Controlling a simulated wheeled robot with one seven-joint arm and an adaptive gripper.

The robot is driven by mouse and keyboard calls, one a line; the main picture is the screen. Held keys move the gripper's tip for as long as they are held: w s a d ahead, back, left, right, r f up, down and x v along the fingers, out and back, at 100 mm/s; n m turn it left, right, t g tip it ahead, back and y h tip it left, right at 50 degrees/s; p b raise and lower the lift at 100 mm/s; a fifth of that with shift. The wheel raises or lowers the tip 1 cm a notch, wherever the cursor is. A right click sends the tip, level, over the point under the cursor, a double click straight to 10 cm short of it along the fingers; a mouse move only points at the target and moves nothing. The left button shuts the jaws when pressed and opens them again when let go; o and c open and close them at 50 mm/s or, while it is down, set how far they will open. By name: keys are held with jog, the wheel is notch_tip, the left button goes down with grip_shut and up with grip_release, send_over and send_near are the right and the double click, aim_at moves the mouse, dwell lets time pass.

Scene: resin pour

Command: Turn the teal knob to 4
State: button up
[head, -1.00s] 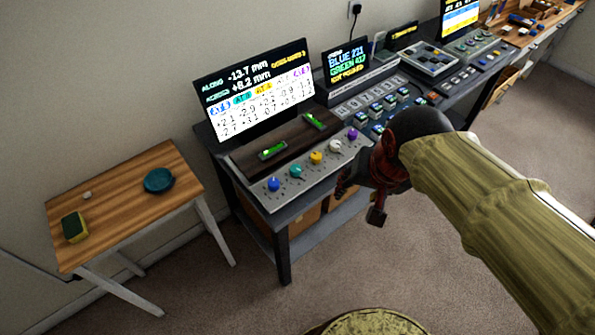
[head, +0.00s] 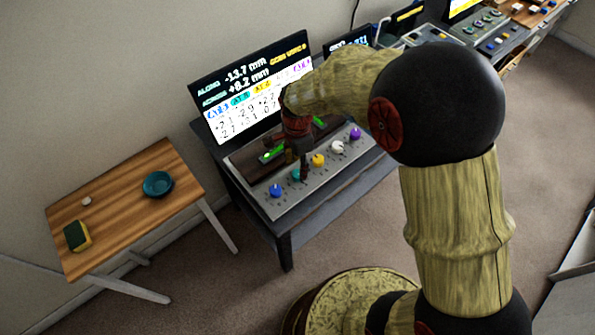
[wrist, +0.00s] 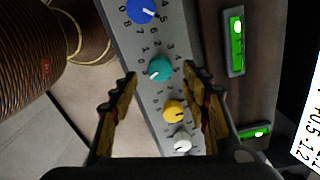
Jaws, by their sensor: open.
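The teal knob (wrist: 159,69) sits on the grey panel (wrist: 128,38) between the blue knob (wrist: 141,10) and the yellow knob (wrist: 174,110). Its white pointer mark points to the lower left in the wrist view, near the low end of its scale; the exact digit is too small to tell. My gripper (wrist: 160,77) is open, with one finger on each side of the teal knob in that picture and no visible contact. In the head view my gripper (head: 298,165) points down over the panel and partly hides the teal knob (head: 296,175).
A white knob (head: 337,147) and a purple knob (head: 355,133) continue the row. Behind it are green level vials (wrist: 237,27) and a screen (head: 255,85) of numbers. A wooden side table (head: 120,205) holds a teal dish (head: 158,184) and a sponge (head: 77,236).

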aim_at(297, 173)
jog(key=shift+f+b, duration=0.35)
jog(key=shift+f, duration=1.75)
jog(key=shift+c, duration=0.2)
jog(key=c, duration=1.1)
